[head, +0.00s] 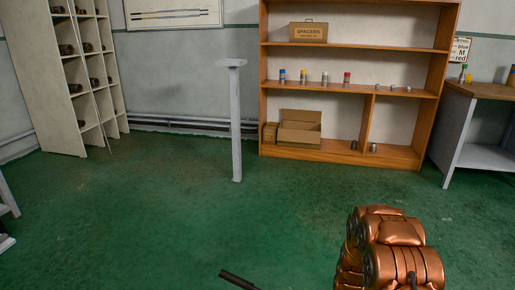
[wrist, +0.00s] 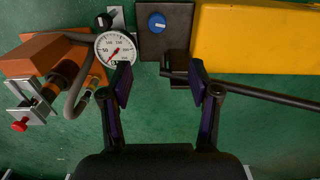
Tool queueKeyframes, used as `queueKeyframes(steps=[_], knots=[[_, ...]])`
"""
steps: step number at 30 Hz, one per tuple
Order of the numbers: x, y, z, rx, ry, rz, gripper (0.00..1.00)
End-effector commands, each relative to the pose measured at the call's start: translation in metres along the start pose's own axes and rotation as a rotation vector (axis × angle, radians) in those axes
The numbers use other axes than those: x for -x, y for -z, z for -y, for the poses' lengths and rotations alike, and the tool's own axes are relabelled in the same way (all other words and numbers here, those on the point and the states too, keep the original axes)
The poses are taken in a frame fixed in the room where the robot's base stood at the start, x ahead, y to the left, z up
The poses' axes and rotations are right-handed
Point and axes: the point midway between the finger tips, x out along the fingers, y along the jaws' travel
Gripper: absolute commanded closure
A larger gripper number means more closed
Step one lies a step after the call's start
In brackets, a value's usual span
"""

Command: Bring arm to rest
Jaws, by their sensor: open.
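My gripper (wrist: 163,82) shows in the wrist view with its two dark fingers spread apart and nothing held between them. Beyond the fingertips are a round white gauge (wrist: 115,47) with a red needle and a dark plate with a blue knob (wrist: 157,22). A dark rod (wrist: 265,94) runs to the right past the right finger. In the head view my copper-coloured arm (head: 400,262) is at the lower right; the gripper is not visible there.
The wrist view also shows a yellow block (wrist: 260,38), an orange block (wrist: 40,57) and a red knob (wrist: 20,125). A bench (head: 485,90) is at right. Green floor (head: 150,210) is open mid-view.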

Motion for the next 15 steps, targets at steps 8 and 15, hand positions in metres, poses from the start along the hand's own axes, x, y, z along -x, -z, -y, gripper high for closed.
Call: queueKeyframes(steps=[8,15], knots=[[0.125,-0.01,0.015,0.031,0.003,0.013,0.39],[0.219,-0.033,0.026,0.058,0.005,0.033,0.39]])
